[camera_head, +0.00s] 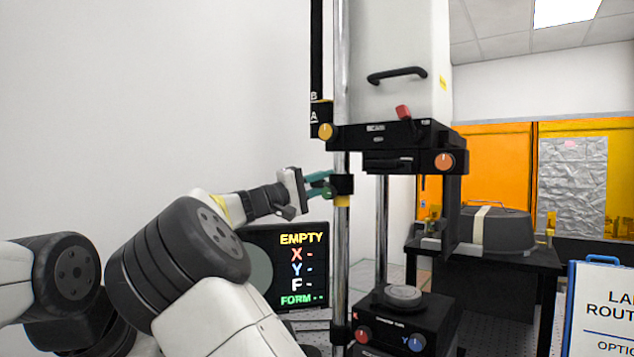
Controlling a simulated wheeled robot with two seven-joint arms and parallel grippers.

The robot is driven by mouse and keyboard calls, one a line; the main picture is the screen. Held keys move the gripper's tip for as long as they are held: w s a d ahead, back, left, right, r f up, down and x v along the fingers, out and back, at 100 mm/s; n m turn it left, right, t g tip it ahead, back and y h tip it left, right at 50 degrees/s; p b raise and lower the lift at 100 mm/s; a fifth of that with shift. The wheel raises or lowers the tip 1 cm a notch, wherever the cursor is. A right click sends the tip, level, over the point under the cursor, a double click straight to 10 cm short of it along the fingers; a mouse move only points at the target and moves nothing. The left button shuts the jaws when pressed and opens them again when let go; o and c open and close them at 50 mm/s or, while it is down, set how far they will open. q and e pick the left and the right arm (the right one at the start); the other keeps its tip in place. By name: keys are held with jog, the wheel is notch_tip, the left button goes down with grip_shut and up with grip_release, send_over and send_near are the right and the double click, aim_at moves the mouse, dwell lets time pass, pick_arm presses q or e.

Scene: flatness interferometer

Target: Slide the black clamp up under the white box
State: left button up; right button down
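The white box (398,50) stands upright on the instrument, with a black handle on its front and a black unit (395,135) at its bottom. The black clamp (343,184) sits on the left chrome post, a clear stretch of post below the black unit. My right gripper is not in view.
A screen (290,265) reading EMPTY stands behind my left arm. A black stage with a round grey disc (403,292) is below the box. A second chrome post (382,230) stands right of the clamp. A black table (500,254) and a sign (600,305) are at right.

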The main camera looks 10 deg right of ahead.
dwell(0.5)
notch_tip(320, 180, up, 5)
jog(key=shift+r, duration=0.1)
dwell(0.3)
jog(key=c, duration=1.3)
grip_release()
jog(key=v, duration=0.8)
